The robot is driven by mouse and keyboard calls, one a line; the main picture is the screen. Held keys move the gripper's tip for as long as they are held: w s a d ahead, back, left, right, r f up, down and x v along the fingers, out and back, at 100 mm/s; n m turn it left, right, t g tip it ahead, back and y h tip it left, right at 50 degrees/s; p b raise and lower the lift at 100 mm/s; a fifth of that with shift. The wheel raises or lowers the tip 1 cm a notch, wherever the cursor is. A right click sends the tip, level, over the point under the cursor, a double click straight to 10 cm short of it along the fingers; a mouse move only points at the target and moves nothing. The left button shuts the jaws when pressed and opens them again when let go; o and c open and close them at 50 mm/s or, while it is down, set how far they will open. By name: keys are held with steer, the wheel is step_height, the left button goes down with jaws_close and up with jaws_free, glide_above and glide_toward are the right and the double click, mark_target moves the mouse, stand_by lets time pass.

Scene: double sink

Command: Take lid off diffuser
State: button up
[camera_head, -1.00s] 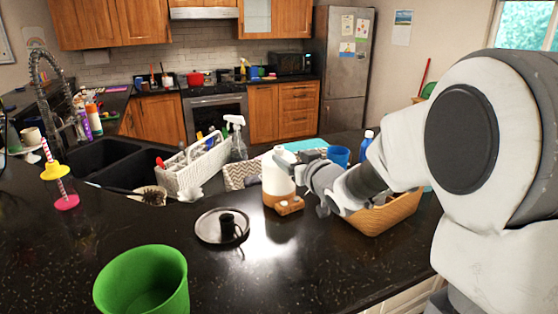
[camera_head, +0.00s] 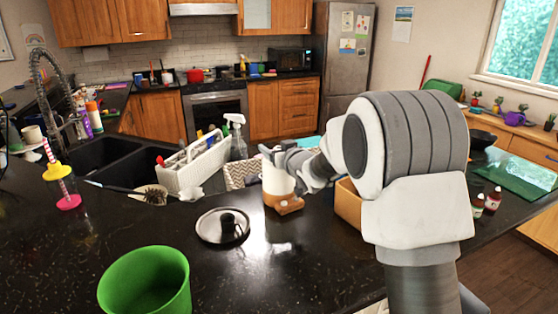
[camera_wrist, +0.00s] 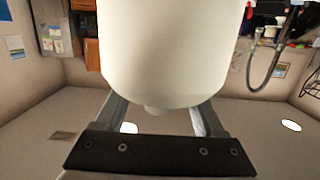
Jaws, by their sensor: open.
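The diffuser stands upright on the dark counter, with a white lid (camera_head: 277,181) on a wooden base (camera_head: 284,202). My gripper (camera_head: 271,151) is at the top of the lid, its jaws open. In the wrist view, which is upside down, the white lid (camera_wrist: 165,55) fills the upper middle with a small nub at its end. My gripper's fingers (camera_wrist: 158,115) show on either side of that end. Their tips are partly hidden by the lid, so I cannot tell whether they touch it.
A round metal tray (camera_head: 211,237) with a small black item lies to the front left. A white caddy (camera_head: 192,167) and spray bottle (camera_head: 237,138) stand behind left. A wooden box (camera_head: 347,203) is close on the right, partly behind my arm. A green bin (camera_head: 146,287) is in front.

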steer(key=shift+c, duration=0.2)
jaws_close()
stand_by(0.4)
steer(key=shift+r, duration=0.5)
steer(key=r, duration=0.3)
steer(key=shift+d+r, duration=0.35)
steer(key=shift+d, duration=0.05)
steer(key=d+r+p, duration=0.2)
steer(key=d+r, duration=0.4)
steer(key=d, duration=0.4)
steer(key=shift+d+r+p, duration=0.15)
steer(key=shift+d+p, duration=0.15)
steer(key=shift+d, duration=0.1)
